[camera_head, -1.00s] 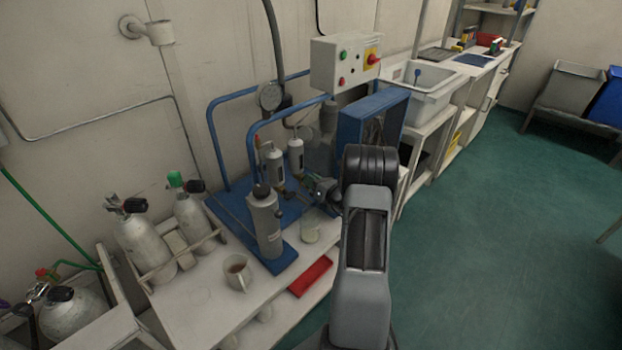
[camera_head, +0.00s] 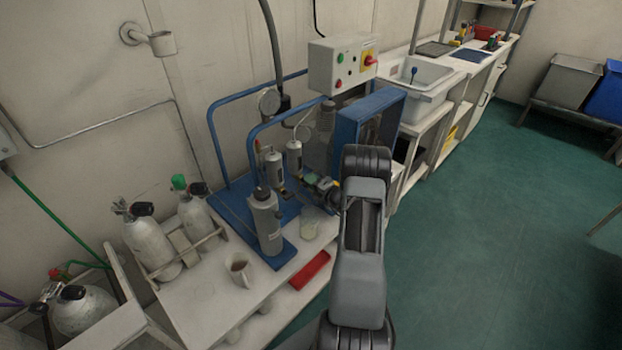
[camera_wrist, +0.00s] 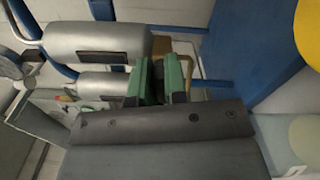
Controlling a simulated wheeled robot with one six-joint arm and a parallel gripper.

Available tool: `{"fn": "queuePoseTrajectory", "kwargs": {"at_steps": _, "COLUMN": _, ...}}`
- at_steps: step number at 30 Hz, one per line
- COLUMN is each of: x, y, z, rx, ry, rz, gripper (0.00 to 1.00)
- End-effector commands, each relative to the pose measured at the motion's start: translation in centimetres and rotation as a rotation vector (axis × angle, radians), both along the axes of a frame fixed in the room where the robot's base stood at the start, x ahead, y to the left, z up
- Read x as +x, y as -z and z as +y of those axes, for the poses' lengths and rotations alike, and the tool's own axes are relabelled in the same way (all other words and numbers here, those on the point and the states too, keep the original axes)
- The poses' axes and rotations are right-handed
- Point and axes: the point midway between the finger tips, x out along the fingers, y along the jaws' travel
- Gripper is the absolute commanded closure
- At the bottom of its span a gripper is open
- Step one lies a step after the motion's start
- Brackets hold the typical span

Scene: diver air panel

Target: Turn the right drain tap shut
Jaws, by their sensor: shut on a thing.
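Two grey filter cylinders, the left one (camera_head: 272,168) and the right one (camera_head: 294,157), stand on the blue-framed compressor. They also show in the wrist view, a larger one (camera_wrist: 95,44) and a smaller one (camera_wrist: 100,84). My gripper (camera_head: 318,187) is low beside the right cylinder. In the wrist view its green fingertips (camera_wrist: 160,80) lie close together by the end of the smaller cylinder. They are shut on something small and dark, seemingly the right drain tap. The tap is mostly hidden between the fingers, so its handle angle cannot be told.
A grey bottle (camera_head: 265,222), a mug (camera_head: 239,269), a clear cup (camera_head: 309,229) and a red tray (camera_head: 310,270) are near the gripper. A blue guard box (camera_head: 347,135) stands behind the wrist. Green floor (camera_head: 470,220) is clear on the right.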

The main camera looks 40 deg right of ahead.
Motion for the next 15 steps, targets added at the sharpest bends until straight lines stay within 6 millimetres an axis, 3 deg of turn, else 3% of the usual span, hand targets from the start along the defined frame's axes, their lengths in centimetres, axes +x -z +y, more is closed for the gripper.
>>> {"fn": "queuePoseTrajectory", "kwargs": {"at_steps": 15, "x": 0.01, "y": 0.26, "z": -0.07, "rx": 0.238, "ry": 0.001, "rz": 0.043, "gripper": 1.00}}
